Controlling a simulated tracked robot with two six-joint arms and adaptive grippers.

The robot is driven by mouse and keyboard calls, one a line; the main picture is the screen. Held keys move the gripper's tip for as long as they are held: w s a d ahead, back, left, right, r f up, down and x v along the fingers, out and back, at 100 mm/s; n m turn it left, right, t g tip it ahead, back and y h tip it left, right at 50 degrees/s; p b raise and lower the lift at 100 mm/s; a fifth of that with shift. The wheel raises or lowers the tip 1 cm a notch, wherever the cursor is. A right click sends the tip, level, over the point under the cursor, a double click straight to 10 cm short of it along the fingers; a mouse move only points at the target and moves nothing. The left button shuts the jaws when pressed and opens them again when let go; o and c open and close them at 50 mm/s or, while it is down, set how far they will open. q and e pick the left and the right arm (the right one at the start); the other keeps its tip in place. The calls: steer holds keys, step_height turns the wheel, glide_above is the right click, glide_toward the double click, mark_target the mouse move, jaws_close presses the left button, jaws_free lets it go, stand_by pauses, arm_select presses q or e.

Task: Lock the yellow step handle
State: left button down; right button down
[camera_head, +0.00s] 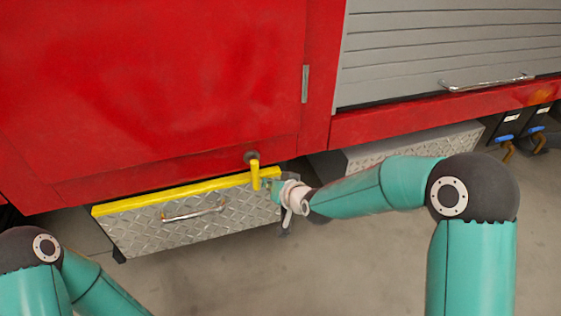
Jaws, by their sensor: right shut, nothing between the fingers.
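The yellow step handle (255,176) hangs down, close to vertical, from a dark round pivot on the lower edge of the red truck body. Its lower end lies over the yellow top edge of the diamond-plate step (170,224). My right gripper (270,187) is just right of the handle, shut and empty, pointing left. Its fingertips are small here and partly blend with the step behind; I cannot tell whether they touch the handle. My left arm shows at the bottom left, but its gripper is outside the view.
The step has a silver pull handle (194,211) on its front. A red door panel (150,90) rises above, with a grey roller shutter (430,55) to the right. A second metal step box (410,145) sits behind my right arm. The concrete floor (270,280) in front is clear.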

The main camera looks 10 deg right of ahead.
steer(key=shift+a, duration=0.15)
stand_by(0.3)
steer(key=s+d+p, duration=0.3)
steer(key=s+d, duration=0.4)
steer(key=d, duration=0.3)
steer(key=shift+s+d, duration=0.35)
steer(key=shift+d, duration=0.05)
